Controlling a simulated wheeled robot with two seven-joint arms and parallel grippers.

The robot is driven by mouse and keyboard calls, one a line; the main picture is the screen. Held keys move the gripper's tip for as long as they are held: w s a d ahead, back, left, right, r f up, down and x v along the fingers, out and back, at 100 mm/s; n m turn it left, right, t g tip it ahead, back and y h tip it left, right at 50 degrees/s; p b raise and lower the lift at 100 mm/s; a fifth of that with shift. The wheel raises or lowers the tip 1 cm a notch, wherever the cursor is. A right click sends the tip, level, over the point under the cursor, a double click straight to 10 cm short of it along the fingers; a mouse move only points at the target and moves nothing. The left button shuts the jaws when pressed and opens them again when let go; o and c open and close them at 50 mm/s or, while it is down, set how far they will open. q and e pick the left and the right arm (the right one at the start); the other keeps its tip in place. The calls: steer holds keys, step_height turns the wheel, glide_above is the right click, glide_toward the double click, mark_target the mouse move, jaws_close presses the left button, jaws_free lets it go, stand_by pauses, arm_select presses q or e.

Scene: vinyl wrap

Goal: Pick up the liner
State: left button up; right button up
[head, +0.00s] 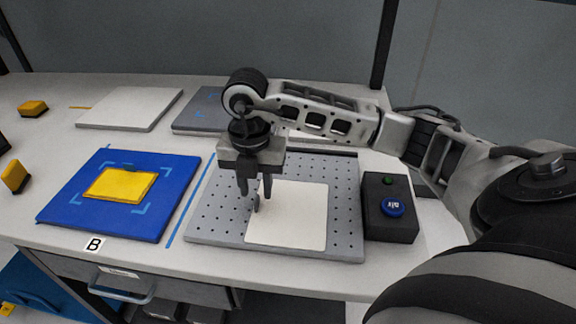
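A white square sheet (297,229), which looks like the liner, lies flat on a grey perforated plate (346,224). My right gripper (256,208) points down at the sheet's left edge, with its two fingers apart. A small grey shape shows between the fingertips, and I cannot tell what it is. Whether the fingertips touch the sheet is unclear. My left gripper is not in view.
A dark box (391,228) with blue and green buttons stands right of the plate. A blue mat (60,208) with a yellow square (119,184) lies left. A pale panel (129,107) and a grey panel (195,119) lie behind. Yellow blocks (32,107) sit far left.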

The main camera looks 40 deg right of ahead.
mark_target(257, 199)
steer(key=shift+f, duration=1.55)
jaws_close()
steer(key=shift+r, duration=0.1)
